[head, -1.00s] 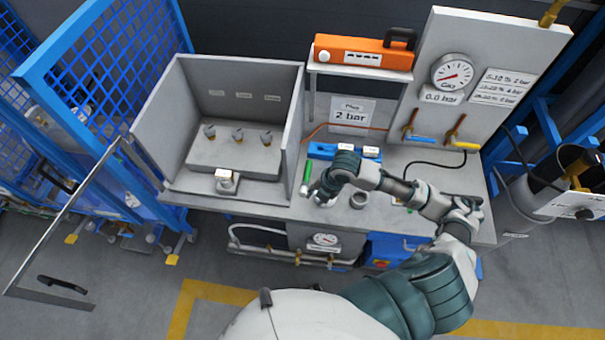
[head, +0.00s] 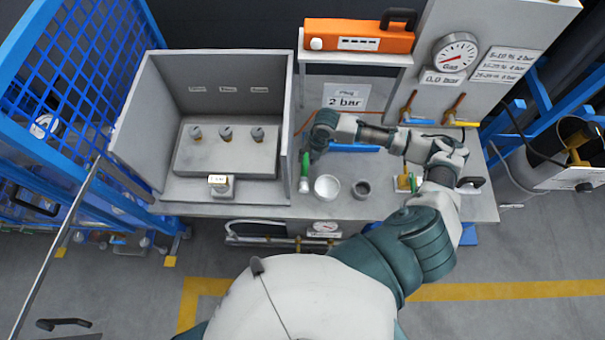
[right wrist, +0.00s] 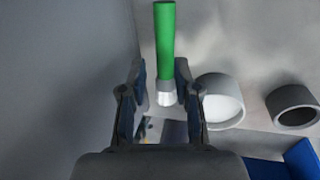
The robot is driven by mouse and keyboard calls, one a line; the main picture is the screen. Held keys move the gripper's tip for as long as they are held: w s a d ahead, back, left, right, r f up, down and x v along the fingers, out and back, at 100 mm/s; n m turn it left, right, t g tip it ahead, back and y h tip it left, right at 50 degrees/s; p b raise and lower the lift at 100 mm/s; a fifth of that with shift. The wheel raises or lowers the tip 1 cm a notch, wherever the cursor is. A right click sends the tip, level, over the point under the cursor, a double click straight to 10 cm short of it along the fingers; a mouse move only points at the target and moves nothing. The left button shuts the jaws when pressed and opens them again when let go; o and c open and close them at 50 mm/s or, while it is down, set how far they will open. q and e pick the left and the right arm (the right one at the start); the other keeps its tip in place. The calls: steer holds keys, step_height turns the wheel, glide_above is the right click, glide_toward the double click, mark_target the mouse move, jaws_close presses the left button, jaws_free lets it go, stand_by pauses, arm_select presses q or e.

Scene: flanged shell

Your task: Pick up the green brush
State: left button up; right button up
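The green brush (head: 306,169) lies on the bench beside the right wall of the grey booth. Its silver collar (head: 304,186) points towards the front edge. My right gripper (head: 313,152) is at the brush's far end in the head view, pointing down. In the right wrist view, the green handle (right wrist: 165,45) runs up the picture and the silver collar shows between the two spread fingers (right wrist: 160,88). The gripper is open, with a gap on each side of the collar. I cannot tell how high the fingers are above the brush. My left gripper is out of view.
A white dish (head: 327,188) and a grey ring (head: 361,190) stand just right of the brush. The booth's side wall (head: 287,120) is close on the left. A blue bar-like object (head: 352,148) lies behind. The bench front between ring and valves is partly free.

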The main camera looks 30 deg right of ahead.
mark_target(305, 166)
steer(key=shift+s+f, duration=0.15)
steer(key=shift+f, duration=0.35)
steer(key=x, duration=0.5)
steer(key=shift+d+p, duration=0.35)
steer(key=shift+p, duration=0.05)
steer(key=shift+s+a, duration=0.15)
jaws_close()
